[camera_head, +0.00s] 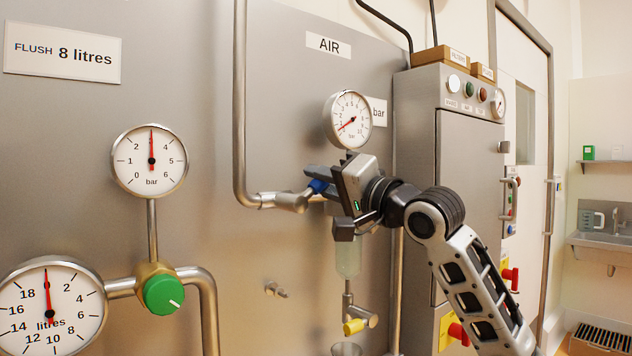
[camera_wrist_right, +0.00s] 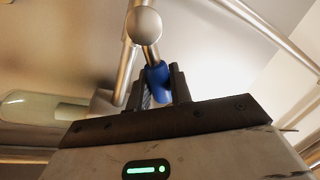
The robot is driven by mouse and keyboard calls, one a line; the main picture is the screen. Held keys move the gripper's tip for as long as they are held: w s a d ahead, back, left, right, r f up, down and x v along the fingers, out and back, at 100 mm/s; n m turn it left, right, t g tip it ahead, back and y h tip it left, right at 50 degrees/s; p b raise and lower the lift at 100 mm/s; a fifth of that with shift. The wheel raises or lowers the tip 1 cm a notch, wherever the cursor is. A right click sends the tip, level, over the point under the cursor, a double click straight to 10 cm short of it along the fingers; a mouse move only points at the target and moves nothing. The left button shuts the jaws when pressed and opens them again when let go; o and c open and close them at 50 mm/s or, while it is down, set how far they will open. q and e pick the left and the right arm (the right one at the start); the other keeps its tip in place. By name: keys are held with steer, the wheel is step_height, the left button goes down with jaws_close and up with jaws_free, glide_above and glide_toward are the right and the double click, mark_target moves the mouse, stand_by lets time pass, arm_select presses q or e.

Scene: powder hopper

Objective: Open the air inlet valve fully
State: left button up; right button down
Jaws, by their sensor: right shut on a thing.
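The air inlet valve has a blue handle (camera_head: 317,186) and sits on the steel pipe below the AIR label (camera_head: 329,44). My right gripper (camera_head: 319,184) is shut on the blue handle. In the right wrist view the blue handle (camera_wrist_right: 157,74) stands between the two dark fingers. The fingers hide part of the handle and valve body, so its exact angle is hard to tell. The air gauge (camera_head: 348,119) above has its red needle toward the lower left, at the low end. My left gripper is not in view.
A green knob (camera_head: 163,294) and two more gauges, a bar gauge (camera_head: 150,161) and a litres gauge (camera_head: 47,308), are at the left. A clear vessel (camera_head: 348,258) and a yellow-handled tap (camera_head: 356,326) are below my gripper. A grey cabinet (camera_head: 455,150) stands at the right.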

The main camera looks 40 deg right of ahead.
steer(key=m, duration=0.1)
steer(key=f+m+h, duration=0.1)
steer(key=m, duration=0.1)
steer(key=shift+d+f+m, duration=0.2)
steer(key=shift+d+m, duration=0.1)
arm_select(q)
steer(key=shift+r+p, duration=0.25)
steer(key=shift+p, duration=0.5)
arm_select(e)
steer(key=m, duration=0.1)
steer(key=f+m+h, duration=0.1)
steer(key=m, duration=0.1)
steer(key=f+m, duration=0.1)
steer(key=m, duration=0.1)
steer(key=shift+d+t+h, duration=0.25)
steer(key=shift+t+h, duration=0.15)
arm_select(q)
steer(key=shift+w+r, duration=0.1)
arm_select(e)
steer(key=shift+w, duration=0.1)
steer(key=c, duration=1.3)
jaws_free()
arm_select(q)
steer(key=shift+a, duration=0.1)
